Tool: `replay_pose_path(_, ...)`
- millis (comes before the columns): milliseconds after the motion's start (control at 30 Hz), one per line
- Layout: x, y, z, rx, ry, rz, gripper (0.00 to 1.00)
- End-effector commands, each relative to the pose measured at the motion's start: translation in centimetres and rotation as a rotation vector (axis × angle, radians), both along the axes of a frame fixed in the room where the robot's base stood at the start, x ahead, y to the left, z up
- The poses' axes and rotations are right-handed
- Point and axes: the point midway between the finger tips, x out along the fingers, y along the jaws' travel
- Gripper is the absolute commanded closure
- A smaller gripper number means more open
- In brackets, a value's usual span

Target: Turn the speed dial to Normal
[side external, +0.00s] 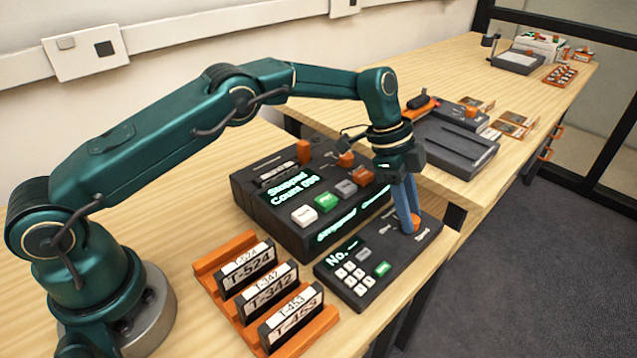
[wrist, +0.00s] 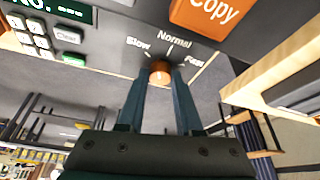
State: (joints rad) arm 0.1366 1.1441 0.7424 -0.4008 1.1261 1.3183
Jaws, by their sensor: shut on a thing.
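The speed dial (wrist: 160,72) is a small orange knob on a dark panel (wrist: 110,60). In the wrist view, the labels Slow, Normal and Fast are arranged around it, with Normal (wrist: 174,42) above it and slightly to the right. My gripper (wrist: 161,84) is shut on the dial, one blue finger on each side. In the side view my gripper (side external: 411,226) reaches straight down to the orange dial (side external: 421,223) at the right end of the keypad unit. The fingers partly hide the dial, and I cannot tell which label its pointer faces.
The keypad unit (side external: 357,302) has white keys, a green key and a "No." display. Behind it stands a larger dark machine (side external: 262,222) with levers, and its orange Copy key (wrist: 208,14) is close to my gripper. An orange rack (side external: 208,265) with labelled cartridges is at the left.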

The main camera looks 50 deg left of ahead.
Motion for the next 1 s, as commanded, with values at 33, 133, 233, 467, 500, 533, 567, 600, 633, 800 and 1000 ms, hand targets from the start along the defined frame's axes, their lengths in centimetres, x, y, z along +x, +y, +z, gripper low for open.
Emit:
replay_pose_path(33,-0.01,0.01,0.01,0.0,0.001,-0.01,1.0)
replay_pose_path(133,-0.03,0.02,-0.01,0.0,0.002,-0.024,1.0)
replay_pose_path(233,-0.03,0.02,0.01,0.001,0.002,-0.03,1.0)
replay_pose_path(467,-0.06,0.02,0.02,0.001,0.004,-0.032,1.0)
replay_pose_path(500,-0.06,0.02,0.02,0.001,0.004,-0.032,1.0)
replay_pose_path(533,-0.06,0.02,0.02,0.001,0.004,-0.032,1.0)
replay_pose_path(567,-0.06,0.02,0.02,0.001,0.004,-0.032,1.0)
replay_pose_path(600,-0.06,0.02,0.02,0.001,0.004,-0.032,0.58)
replay_pose_path(633,-0.06,0.02,0.02,0.001,0.004,-0.032,0.47)
replay_pose_path(800,-0.03,0.02,0.01,0.001,0.001,-0.031,0.36)
replay_pose_path(1000,0.0,0.09,0.19,0.001,0.001,-0.03,0.36)
